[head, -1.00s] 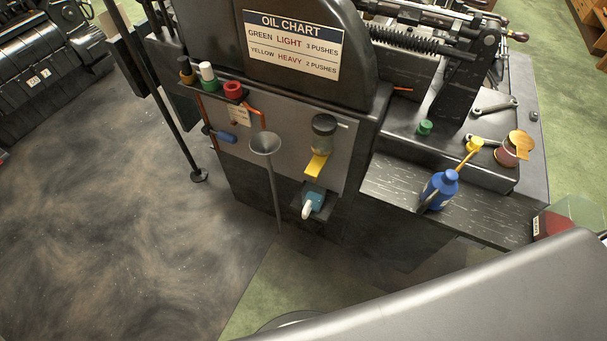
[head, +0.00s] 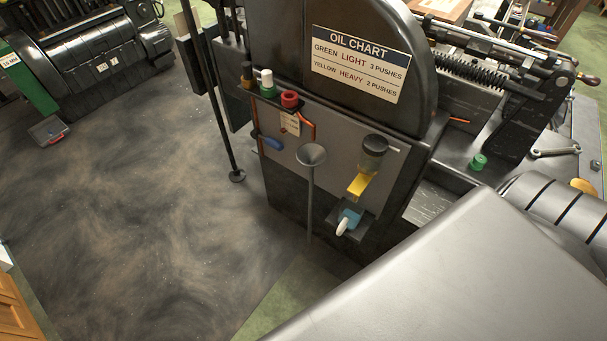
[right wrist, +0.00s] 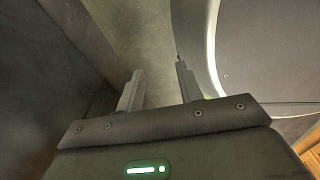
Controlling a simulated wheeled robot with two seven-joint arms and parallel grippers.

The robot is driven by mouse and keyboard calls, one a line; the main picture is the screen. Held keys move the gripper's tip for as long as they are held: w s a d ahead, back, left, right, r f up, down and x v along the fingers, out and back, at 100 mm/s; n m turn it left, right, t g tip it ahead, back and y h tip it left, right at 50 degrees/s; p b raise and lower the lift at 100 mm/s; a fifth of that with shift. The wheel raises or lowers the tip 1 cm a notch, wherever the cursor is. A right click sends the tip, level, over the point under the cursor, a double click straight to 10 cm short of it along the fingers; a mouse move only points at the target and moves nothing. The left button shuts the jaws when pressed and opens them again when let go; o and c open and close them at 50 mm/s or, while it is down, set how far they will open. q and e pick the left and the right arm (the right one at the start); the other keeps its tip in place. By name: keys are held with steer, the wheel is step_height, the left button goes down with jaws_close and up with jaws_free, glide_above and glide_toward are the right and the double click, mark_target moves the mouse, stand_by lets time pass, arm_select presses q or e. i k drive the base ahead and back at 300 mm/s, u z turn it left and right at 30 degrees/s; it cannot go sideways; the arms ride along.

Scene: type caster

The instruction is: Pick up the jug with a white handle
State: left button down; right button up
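A small teal jug (head: 351,217) with a white handle (head: 342,228) sits on a small dark ledge (head: 366,232) low on the front of the machine. It is below a yellow spout (head: 360,184), and its handle points toward the lower left in the head view. My right gripper (right wrist: 160,76) shows only in the right wrist view. Its two fingers are apart with nothing between them. The jug is not in the right wrist view. My left gripper is not in view.
The dark machine (head: 345,145) has a grey funnel (head: 312,155) on a stem left of the jug. A black pole (head: 222,120) stands further left. The floor (head: 130,190) in front is clear. My own grey arm covers the lower right.

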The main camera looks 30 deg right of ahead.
mark_target(351, 214)
steer(key=u, duration=1.5)
steer(key=i, duration=0.65)
steer(key=z, duration=3.3)
